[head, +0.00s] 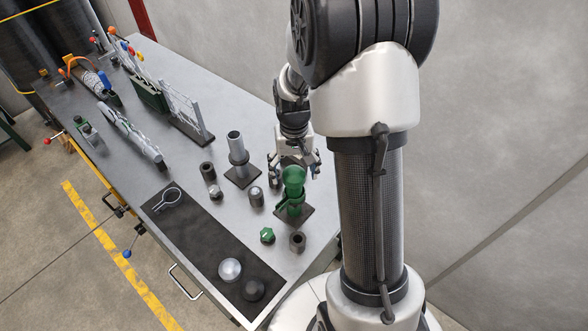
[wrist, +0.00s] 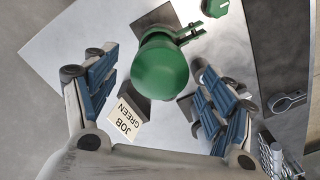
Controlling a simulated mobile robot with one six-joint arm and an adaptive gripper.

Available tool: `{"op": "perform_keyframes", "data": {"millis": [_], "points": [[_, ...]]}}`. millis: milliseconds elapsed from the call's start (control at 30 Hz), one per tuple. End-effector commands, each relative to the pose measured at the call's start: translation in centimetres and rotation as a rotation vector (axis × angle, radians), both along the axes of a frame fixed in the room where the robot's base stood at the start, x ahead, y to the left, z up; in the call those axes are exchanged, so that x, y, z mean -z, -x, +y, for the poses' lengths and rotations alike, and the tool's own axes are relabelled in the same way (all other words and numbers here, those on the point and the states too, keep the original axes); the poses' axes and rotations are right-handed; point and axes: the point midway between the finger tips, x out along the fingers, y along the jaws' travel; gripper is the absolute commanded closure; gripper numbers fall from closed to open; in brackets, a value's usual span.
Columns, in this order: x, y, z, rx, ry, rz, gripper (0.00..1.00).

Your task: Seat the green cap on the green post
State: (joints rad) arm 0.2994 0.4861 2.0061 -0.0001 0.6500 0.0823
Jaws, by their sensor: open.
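The green dome-shaped cap (head: 293,179) is at the top of the green post (head: 291,202), which stands on a dark square base. In the wrist view the rounded cap (wrist: 160,72) hides most of the post, and a green clamp-like part (wrist: 189,34) juts out beside it. I cannot tell how far down the cap sits. My gripper (head: 296,171) is open above the post. In the wrist view its blue-padded fingers (wrist: 155,76) lie on either side of the cap, with gaps showing.
A green hexagonal piece (head: 267,235) and a dark nut (head: 298,241) lie nearby. A grey post (head: 238,149) stands left. Silver (head: 229,269) and black domes (head: 253,290) rest on the dark mat (head: 190,238). A card reading "JOB GREEN" (wrist: 124,122) lies near the post.

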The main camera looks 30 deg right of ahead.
Motion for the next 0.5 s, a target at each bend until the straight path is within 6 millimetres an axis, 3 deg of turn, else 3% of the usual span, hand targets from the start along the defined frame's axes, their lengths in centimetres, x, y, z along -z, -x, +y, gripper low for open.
{"op": "perform_keyframes", "data": {"millis": [167,500], "points": [[-2.0,-0.1,0.0,0.000,0.002,-0.006,0.24],[-9.1,-0.1,0.0,0.000,0.001,-0.006,0.24]]}}
